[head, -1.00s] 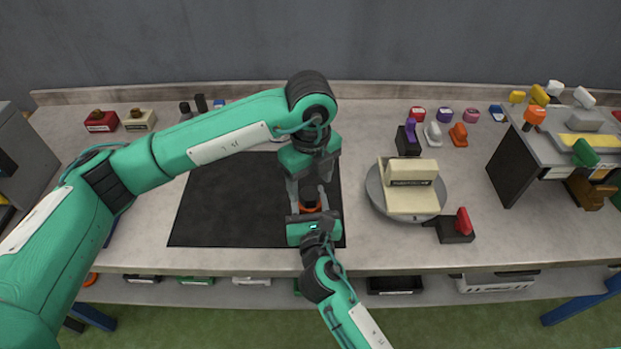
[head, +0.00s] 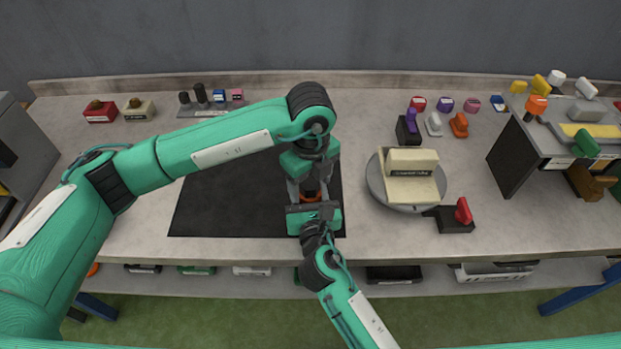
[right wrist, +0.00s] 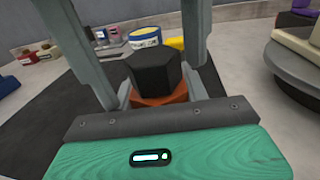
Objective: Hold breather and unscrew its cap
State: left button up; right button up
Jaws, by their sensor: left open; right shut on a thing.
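The breather has an orange body (right wrist: 160,97) and a black hexagonal cap (right wrist: 153,70), seen clearly in the right wrist view. In the head view its orange body (head: 311,196) shows small between my two grippers. My right gripper (head: 312,203) comes from the front and is shut on the orange body, holding the breather with its cap up. My left gripper (head: 309,190) points down from above, open. Its two grey fingers stand on either side of the cap in the right wrist view (right wrist: 145,70), with visible gaps. Part of the breather is hidden by the grippers.
A dark mat (head: 225,205) lies under the grippers. Right of it, a round turntable (head: 374,185) carries a cream block (head: 411,187), with a red-handled black piece (head: 456,219) in front. A grey stand (head: 512,160) is at the right. Small coloured pieces line the back.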

pick_arm(q)
jog(key=c, duration=1.3)
jog(key=shift+o, duration=0.2)
jog(key=n, duration=0.6)
jog(key=shift+w, duration=0.1)
jog(key=n, duration=0.6)
jog(key=shift+w, duration=0.1)
jog(key=o, duration=1.2)
jog(key=shift+d, duration=0.1)
jog(key=shift+c, duration=0.2)
